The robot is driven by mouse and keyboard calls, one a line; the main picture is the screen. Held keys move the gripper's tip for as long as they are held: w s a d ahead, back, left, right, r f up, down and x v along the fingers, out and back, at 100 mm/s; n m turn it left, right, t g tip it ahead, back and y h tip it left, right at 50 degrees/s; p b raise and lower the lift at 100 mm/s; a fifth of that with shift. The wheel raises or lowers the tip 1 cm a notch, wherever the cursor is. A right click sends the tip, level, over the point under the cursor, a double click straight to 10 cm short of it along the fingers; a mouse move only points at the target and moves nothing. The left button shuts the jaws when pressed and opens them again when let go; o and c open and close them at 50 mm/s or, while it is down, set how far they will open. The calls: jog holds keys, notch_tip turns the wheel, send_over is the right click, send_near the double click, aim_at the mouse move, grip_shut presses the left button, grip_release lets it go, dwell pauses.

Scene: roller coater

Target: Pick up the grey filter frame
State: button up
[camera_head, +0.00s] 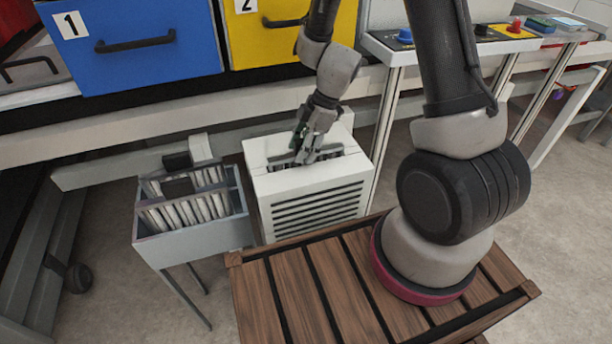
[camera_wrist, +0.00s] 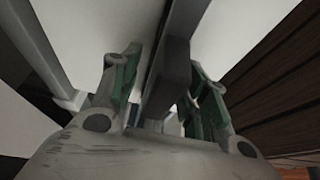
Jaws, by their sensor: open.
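A white louvred box (camera_head: 315,210) stands on the floor side beyond my wooden deck, with a slot in its top. A grey filter frame (camera_head: 278,165) with pleats sits in that slot, mostly hidden by the box and my gripper. My gripper (camera_head: 305,155) points down at the slot. In the wrist view its two green-padded fingers (camera_wrist: 163,90) are apart, on either side of a grey bar (camera_wrist: 175,60), which looks like part of the frame. The fingers are not closed on it. I cannot tell whether they touch it.
A grey bin (camera_head: 195,240) on legs, left of the box, holds several pleated filters (camera_head: 185,210) with handles. A blue drawer (camera_head: 140,50) and a yellow drawer (camera_head: 285,35) are behind. A stand with buttons (camera_head: 440,48) is at the right.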

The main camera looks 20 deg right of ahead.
jog(key=shift+a+f, duration=0.2)
jog(key=shift+f, duration=0.45)
grip_shut()
jog(key=shift+r, duration=0.1)
